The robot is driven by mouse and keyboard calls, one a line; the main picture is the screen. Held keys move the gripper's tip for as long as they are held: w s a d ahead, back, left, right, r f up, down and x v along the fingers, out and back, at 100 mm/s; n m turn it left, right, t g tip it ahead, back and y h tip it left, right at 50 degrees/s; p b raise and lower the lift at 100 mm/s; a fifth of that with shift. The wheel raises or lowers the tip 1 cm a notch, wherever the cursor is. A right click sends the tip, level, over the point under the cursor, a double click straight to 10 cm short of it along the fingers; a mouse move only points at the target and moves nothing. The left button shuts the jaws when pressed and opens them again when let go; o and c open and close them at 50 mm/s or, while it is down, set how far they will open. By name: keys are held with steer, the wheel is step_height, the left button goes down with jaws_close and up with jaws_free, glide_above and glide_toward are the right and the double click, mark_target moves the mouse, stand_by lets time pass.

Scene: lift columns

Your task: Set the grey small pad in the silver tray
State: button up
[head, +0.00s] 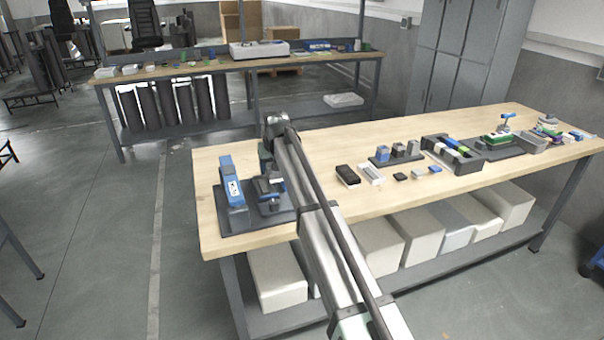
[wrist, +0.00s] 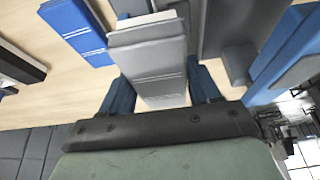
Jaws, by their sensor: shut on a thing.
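My gripper (wrist: 161,88) has its two blue fingers on either side of the grey small pad (wrist: 150,58), a grey block with thin white lines, and is shut on it. In the head view my arm reaches over the left part of the bench. The gripper end there is partly hidden and small, near a dark base plate (head: 239,222). A small pale, silver-looking tray (head: 371,174) lies on the bench to the right of my arm, apart from the gripper. It looks empty, but is too small to be sure.
A blue upright device (head: 231,185) stands just left of my gripper. A blue block with white lines (wrist: 78,28) is beside the held pad in the wrist view. A black box (head: 347,175), a dark stand of small blocks (head: 397,157) and a dark divided bin (head: 466,164) stand farther right.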

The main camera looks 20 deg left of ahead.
steer(key=a, duration=0.1)
steer(key=s+a, duration=0.1)
steer(key=a, duration=0.1)
steer(key=shift+s+a+r, duration=0.15)
steer(key=shift+a+r, duration=0.05)
steer(key=shift+a, duration=0.1)
steer(key=shift+f, duration=2.05)
steer(key=shift+f, duration=0.25)
steer(key=shift+r, duration=0.1)
steer(key=shift+r, duration=2.4)
steer(key=shift+d, duration=0.1)
